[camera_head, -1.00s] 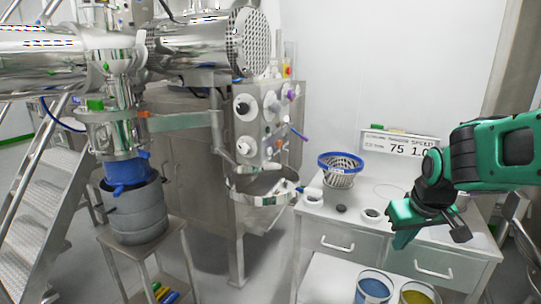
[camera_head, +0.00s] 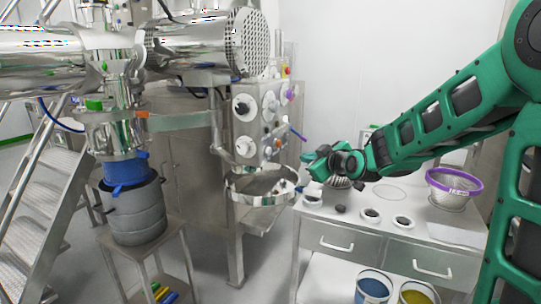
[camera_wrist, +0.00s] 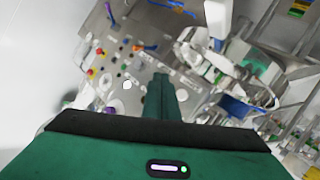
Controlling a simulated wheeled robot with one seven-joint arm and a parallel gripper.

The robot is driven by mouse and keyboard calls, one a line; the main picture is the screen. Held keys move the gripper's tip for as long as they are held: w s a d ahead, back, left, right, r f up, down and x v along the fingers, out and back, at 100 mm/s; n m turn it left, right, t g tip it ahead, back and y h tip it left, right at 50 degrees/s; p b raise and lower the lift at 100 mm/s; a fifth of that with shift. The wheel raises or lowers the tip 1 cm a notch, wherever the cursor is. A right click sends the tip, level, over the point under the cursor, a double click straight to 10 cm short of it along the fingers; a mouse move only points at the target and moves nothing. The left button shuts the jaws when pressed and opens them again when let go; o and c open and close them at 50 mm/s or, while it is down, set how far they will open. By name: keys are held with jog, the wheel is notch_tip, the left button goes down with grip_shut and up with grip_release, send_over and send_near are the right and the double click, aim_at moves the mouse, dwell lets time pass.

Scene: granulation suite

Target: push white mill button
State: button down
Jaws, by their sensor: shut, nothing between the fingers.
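The steel control panel (camera_head: 262,128) of the mill machine carries several round knobs and buttons. It also shows in the wrist view (camera_wrist: 140,62), tilted, with red, yellow and purple parts. A small white round button (camera_wrist: 127,85) stands out there, just left of my gripper's finger; I cannot tell for sure that it is the mill button. My gripper (camera_head: 311,165) is shut and empty, right of the panel and apart from it. In the wrist view my gripper (camera_wrist: 164,82) points toward the panel.
A steel bowl (camera_head: 255,199) sits below the panel. A bench (camera_head: 385,232) holds a purple-rimmed sieve (camera_head: 454,184) and small round items; a basket is mostly hidden behind my gripper. A steel drum (camera_head: 136,212) stands on a stool at left.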

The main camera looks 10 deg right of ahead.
aim_at(269, 151)
jog(key=w+a, duration=0.5)
jog(key=a, duration=0.2)
dwell(0.6)
jog(key=shift+w+a, duration=0.15)
dwell(1.8)
jog(key=shift+w+a, duration=0.2)
jog(key=shift+a, duration=0.05)
